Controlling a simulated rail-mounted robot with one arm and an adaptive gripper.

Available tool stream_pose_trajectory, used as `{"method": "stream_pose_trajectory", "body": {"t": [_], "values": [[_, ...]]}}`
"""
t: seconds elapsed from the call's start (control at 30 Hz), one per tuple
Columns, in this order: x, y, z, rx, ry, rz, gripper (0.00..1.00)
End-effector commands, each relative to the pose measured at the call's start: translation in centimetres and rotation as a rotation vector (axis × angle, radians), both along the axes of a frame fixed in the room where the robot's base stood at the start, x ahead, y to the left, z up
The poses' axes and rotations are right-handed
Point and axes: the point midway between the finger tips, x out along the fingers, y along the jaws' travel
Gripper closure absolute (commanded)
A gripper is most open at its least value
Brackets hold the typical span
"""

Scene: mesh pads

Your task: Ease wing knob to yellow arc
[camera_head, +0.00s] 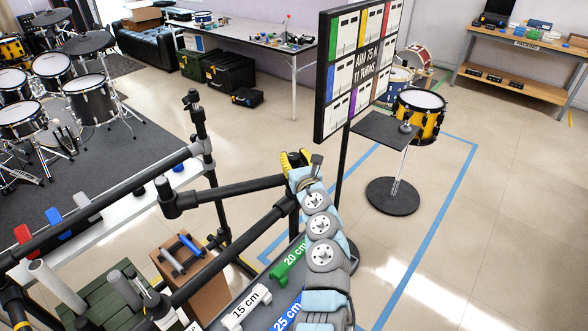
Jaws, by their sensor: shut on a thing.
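My gripper (299,166) is at the far end of my light-blue and grey arm, at the upright end of a black tube rack (245,188). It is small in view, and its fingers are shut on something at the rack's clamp. The wing knob cannot be made out apart from the gripper and is mostly hidden there. Yellow and black parts show at the gripper's tip, and a small dark piece sticks up just right of it. No yellow arc can be told apart from these yellow parts, so the knob's angle cannot be read.
Black rack tubes cross the lower left close to my arm. A board with coloured panels (352,68) stands on a post just beyond the gripper. A yellow drum (418,122) and a small black stand table (381,131) are to the right. Open floor lies at the lower right.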

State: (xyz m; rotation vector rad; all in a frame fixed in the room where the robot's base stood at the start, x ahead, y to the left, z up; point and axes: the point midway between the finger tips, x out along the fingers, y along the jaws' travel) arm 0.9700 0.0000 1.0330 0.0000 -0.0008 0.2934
Motion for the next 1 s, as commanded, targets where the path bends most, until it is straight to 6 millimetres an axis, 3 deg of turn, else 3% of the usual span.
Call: {"method": "stream_pose_trajectory", "body": {"t": [0.07,1.0], "values": [[0.04,-0.22,-0.86,0.001,0.000,0.040,0.94],[0.03,0.00,-0.33,0.000,0.000,0.398,0.94]]}}
